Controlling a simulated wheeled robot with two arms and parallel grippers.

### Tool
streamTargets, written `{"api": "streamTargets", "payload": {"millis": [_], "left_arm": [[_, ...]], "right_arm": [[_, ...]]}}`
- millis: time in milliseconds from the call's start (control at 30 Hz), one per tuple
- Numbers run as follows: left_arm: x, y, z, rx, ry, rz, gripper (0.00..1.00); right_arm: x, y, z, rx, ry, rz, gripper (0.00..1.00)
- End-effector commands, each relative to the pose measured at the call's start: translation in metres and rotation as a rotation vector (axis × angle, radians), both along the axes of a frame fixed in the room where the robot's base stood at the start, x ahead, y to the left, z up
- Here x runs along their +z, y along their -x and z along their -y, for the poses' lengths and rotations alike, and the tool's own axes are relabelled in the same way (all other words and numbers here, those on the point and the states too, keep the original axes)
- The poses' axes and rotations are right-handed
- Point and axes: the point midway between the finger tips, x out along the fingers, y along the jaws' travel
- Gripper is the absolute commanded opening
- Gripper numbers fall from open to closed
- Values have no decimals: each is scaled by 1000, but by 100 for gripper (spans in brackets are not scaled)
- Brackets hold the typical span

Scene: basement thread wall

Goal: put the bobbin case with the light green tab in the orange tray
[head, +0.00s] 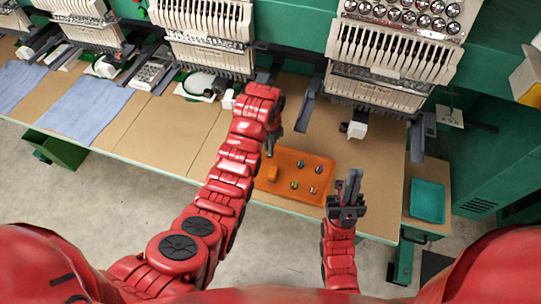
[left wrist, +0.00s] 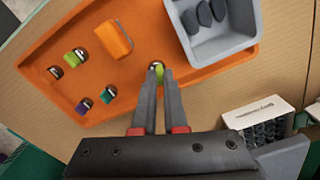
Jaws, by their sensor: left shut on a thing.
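My left gripper (head: 270,152) is shut on a small bobbin case with a light green tab, seen at its fingertips in the left wrist view (left wrist: 157,70). It is over the orange tray (left wrist: 180,50), near one end; whether the case touches the tray floor I cannot tell. The tray lies on the table in the head view (head: 283,190). In it lie bobbin cases with a green tab (left wrist: 70,58), a purple tab (left wrist: 82,107) and a teal tab (left wrist: 107,95). My right gripper (head: 352,178) is at the tray's right front corner, fingers close together, with nothing visible in it.
An orange block (left wrist: 113,40) is in the tray. A grey bin (left wrist: 225,42) with dark oval pieces stands beside the gripper, and a white box (left wrist: 258,118) lies to the right. Embroidery machines (head: 390,60) line the back. A teal tray (head: 427,200) is at right.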

Motion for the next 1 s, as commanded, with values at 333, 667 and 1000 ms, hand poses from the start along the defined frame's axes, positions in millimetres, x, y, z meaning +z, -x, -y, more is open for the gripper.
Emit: {"api": "streamTargets", "payload": {"millis": [333,667,1000], "left_arm": [[-4,-9,5,-1,-1,-6,0],[-35,-9,5,-1,0,-4,0],[-36,-10,5,-1,0,-1,28]], "right_arm": [[5,0,0,0,0,0,0],[20,0,0,0,0,0,0],[18,0,0,0,0,0,0]]}}
